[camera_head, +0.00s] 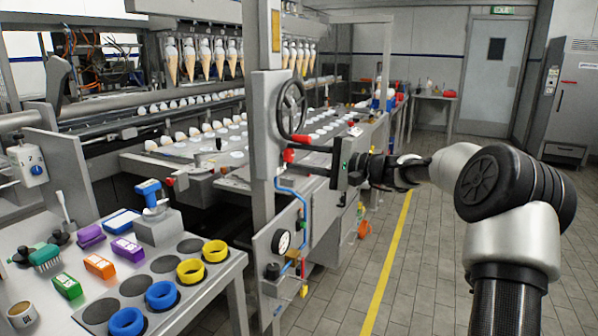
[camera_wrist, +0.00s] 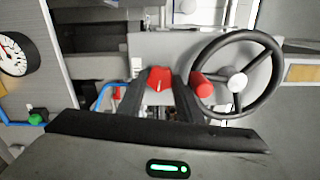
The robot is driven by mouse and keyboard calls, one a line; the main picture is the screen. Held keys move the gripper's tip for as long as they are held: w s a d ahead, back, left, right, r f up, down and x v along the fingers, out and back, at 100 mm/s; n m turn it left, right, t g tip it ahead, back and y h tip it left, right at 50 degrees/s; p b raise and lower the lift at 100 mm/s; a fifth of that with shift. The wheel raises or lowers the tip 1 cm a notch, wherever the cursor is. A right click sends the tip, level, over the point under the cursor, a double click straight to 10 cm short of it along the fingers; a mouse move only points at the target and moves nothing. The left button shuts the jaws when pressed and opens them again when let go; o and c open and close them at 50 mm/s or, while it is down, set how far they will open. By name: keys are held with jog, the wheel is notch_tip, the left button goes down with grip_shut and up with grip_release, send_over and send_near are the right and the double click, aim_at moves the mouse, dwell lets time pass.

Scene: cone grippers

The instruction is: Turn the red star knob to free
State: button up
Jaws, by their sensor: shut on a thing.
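The red star knob (camera_wrist: 158,79) is between the two dark fingers of my gripper (camera_wrist: 160,92) in the wrist view. The fingers are shut on it, one on each side, and hide part of its edge. In the head view the knob (camera_head: 288,155) is a small red shape on the machine's front post, below the handwheel. My gripper (camera_head: 308,160) reaches it from the right there. Any free or locked marking by the knob is too small or hidden to read.
A black handwheel (camera_head: 291,108) with a red handle (camera_wrist: 202,86) is close beside my fingers. Blue tubing (camera_head: 277,205) and a gauge (camera_head: 281,241) are below. A tray table (camera_head: 235,268) stands at the left. The floor right of the machine is clear.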

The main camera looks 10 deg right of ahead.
jog(key=shift+n, duration=0.8)
jog(key=o, duration=1)
jog(key=shift+o, duration=0.2)
